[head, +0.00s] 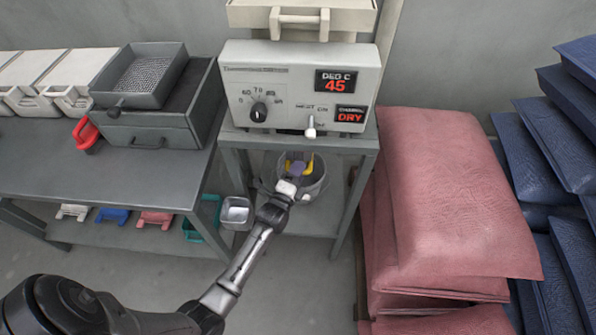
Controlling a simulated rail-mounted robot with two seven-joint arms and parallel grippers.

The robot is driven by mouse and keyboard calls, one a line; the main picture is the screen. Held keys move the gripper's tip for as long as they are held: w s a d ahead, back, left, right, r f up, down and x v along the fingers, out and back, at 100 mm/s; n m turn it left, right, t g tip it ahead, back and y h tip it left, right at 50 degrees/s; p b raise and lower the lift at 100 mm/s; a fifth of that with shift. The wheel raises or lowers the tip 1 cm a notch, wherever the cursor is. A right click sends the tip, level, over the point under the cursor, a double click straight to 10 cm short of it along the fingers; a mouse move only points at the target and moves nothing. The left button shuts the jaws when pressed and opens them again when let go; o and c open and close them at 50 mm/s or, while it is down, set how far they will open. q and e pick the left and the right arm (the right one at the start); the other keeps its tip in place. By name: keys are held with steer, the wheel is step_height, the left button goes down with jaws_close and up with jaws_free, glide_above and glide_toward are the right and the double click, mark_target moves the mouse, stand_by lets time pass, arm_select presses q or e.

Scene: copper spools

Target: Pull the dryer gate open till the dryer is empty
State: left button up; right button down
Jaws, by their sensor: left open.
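The dryer (300,85) is a pale box on a grey stand. Its panel reads 45 DEG C and DRY, with a black dial and a white-tipped lever (310,128). My left gripper (298,166) is open below the dryer, at the mouth of a grey bucket (314,184). Yellow and purple parts show at the gripper's end; I cannot tell whether it touches the gate. The gate is not clearly distinguishable under the dryer, and its position cannot be told. The dryer's inside is hidden. My right gripper is not in view.
Pink sacks (455,200) are stacked close to the stand's right, with dark blue sacks (560,150) beyond. A grey bench (125,175) on the left holds a dark tray box (150,105) and a red scoop (86,134). A small metal cup (236,212) is near my forearm.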

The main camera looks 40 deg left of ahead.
arm_select(q)
steer(key=shift+c, duration=0.2)
jaws_close()
stand_by(0.4)
